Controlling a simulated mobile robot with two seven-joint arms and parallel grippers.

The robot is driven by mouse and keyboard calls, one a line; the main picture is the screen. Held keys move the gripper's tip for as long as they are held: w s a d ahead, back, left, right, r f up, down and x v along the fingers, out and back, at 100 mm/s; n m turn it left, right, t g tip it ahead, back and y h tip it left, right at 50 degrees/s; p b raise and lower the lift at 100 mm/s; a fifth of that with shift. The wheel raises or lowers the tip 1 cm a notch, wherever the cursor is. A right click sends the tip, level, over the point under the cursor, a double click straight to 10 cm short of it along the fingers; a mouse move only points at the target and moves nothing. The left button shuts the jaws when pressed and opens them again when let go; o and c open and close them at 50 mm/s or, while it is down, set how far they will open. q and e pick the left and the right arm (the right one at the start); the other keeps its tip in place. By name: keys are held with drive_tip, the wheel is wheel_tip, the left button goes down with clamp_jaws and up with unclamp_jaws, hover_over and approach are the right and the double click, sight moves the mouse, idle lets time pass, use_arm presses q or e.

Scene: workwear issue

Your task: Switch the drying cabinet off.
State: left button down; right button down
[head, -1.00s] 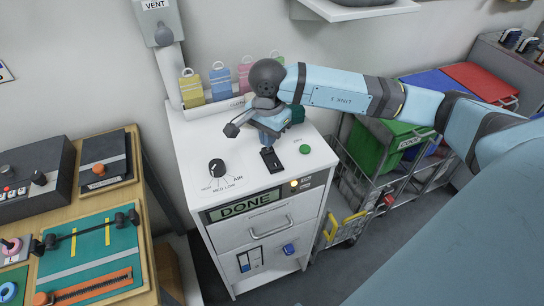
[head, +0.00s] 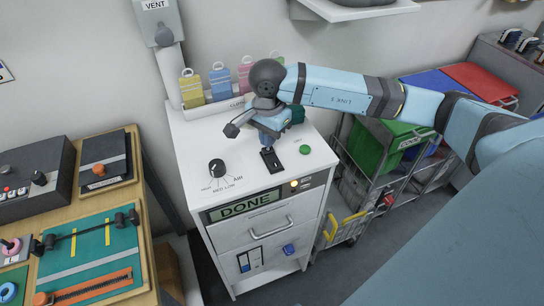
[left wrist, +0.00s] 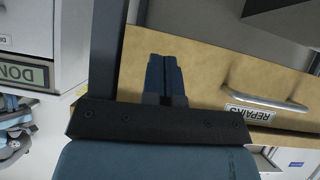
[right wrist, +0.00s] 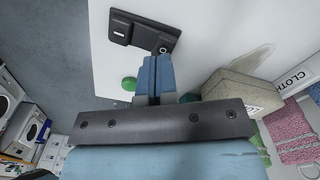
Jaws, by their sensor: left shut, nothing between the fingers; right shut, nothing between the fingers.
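The white drying cabinet (head: 184,153) reads DONE on its display (head: 245,204). On its top are a black knob (head: 217,168), a green button (head: 305,149) and a black switch plate (head: 272,163). My right gripper (head: 267,150) is shut and points down at the far end of the plate. In the right wrist view its closed fingertips (right wrist: 157,58) are beside a small lever (right wrist: 163,47) at one end of the plate (right wrist: 140,30); I cannot tell whether they touch. My left gripper (left wrist: 163,58) is shut and empty, near a wooden drawer front, outside the head view.
A lit yellow lamp (head: 294,184) is beside the display. A wooden bench (head: 150,236) with controls is to the left. A wire cart (head: 345,196) with coloured bins is to the right. A drawer marked REPAIRS (left wrist: 205,95) is close to my left gripper.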

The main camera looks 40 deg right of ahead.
sight(269, 150)
drive_tip(key=shift+f+b, duration=1.25)
drive_tip(key=shift+f, duration=0.15)
idle(0.9)
drive_tip(key=shift+r, duration=0.15)
drive_tip(key=shift+r+p, duration=0.5)
drive_tip(key=shift+r, duration=0.4)
drive_tip(key=shift+r+p, duration=1.05)
drive_tip(key=shift+r, duration=1.5)
